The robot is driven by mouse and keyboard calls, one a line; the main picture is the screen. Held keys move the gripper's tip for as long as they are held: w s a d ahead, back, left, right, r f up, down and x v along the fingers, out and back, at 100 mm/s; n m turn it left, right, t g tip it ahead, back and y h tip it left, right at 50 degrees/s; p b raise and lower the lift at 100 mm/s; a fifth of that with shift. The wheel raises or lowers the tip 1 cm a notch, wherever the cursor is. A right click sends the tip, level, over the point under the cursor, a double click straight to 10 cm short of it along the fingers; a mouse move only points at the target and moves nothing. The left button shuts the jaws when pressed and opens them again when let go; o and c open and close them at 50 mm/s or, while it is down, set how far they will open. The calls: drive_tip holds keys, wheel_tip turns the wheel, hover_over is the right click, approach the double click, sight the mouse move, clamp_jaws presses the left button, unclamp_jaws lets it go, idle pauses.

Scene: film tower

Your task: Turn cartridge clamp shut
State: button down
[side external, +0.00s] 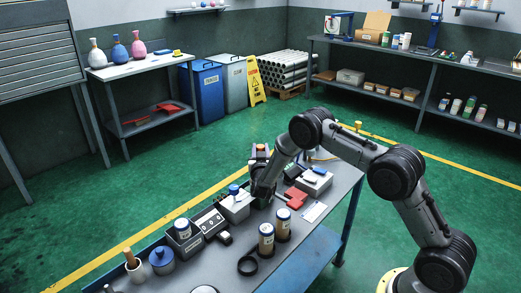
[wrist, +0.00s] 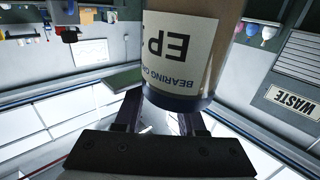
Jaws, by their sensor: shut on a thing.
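My gripper (side external: 258,190) is low over the middle of the workbench, with the arm coming down from the upper right. In the wrist view its two dark fingers (wrist: 163,122) straddle the dark blue end of a tan cartridge (wrist: 225,55). The gripper looks shut on this cartridge, close to that end. Its white label reads upside down, and its far end is out of frame. The fingertips are partly hidden behind the cartridge. I cannot make out the cartridge clamp for sure; the arm covers part of the bench there.
A red part (side external: 293,197) and a white card (side external: 313,211) lie to the right. A grey box (side external: 315,182) stands behind them.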

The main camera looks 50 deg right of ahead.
drive_tip(key=shift+m+g+h, duration=0.9)
drive_tip(key=shift+m+g, duration=0.2)
drive_tip(key=shift+g, duration=0.35)
drive_tip(key=shift+m+g+h, duration=0.9)
drive_tip(key=shift+m+g, duration=0.2)
drive_tip(key=shift+g, duration=0.35)
drive_tip(key=shift+r+g, duration=0.1)
drive_tip(key=shift+g, duration=0.2)
drive_tip(key=c, duration=0.5)
unclamp_jaws()
drive_tip(key=v, duration=1.4)
drive_tip(key=shift+d, duration=0.1)
